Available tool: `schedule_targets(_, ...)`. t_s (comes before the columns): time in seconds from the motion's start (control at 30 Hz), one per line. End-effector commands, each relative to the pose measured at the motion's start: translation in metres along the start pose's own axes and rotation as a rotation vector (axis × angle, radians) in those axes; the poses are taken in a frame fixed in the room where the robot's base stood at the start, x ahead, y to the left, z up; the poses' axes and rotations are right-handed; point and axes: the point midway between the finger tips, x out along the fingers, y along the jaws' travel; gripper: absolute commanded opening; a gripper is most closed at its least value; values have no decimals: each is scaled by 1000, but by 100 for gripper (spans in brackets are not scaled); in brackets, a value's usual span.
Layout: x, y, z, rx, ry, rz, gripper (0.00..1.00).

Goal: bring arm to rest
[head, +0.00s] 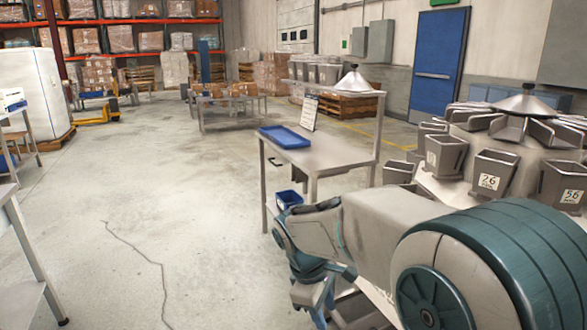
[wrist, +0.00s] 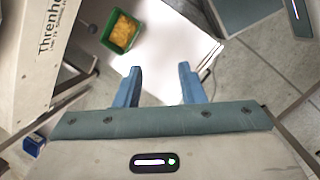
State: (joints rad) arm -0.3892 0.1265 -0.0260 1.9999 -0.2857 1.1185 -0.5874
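My arm reaches across the lower right of the head view, its far end bent downward beside the steel table (head: 335,153). My gripper (wrist: 159,70) shows in the wrist view with its two blue fingers apart and nothing between them. In the head view the fingers cannot be made out clearly. Beyond the fingers in the wrist view is a green tub (wrist: 109,40) with yellow contents, on a pale surface (wrist: 175,45). The gripper is apart from the tub.
A blue tray (head: 284,137) lies on the steel table, with a small blue bin (head: 289,198) below. A weigher with numbered buckets (head: 493,172) stands close at right. A lettered pale housing (wrist: 35,60) is left of the gripper. Open floor (head: 170,210) lies left.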

Motion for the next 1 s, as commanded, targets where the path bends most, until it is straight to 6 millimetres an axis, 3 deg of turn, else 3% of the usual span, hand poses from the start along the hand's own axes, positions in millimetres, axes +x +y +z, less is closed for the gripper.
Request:
schedule_targets(0.03,-22,-1,23,88,30,-7,36)
schedule_targets(0.1,-37,-6,46,210,72,-18,36)
schedule_targets(0.3,-75,-26,106,565,185,-52,36)
schedule_targets(0.5,-101,-50,151,896,287,-88,36)
schedule_targets(0.7,-109,-66,171,1091,346,-113,36)
schedule_targets(1.0,-108,-70,174,1133,358,-119,36)
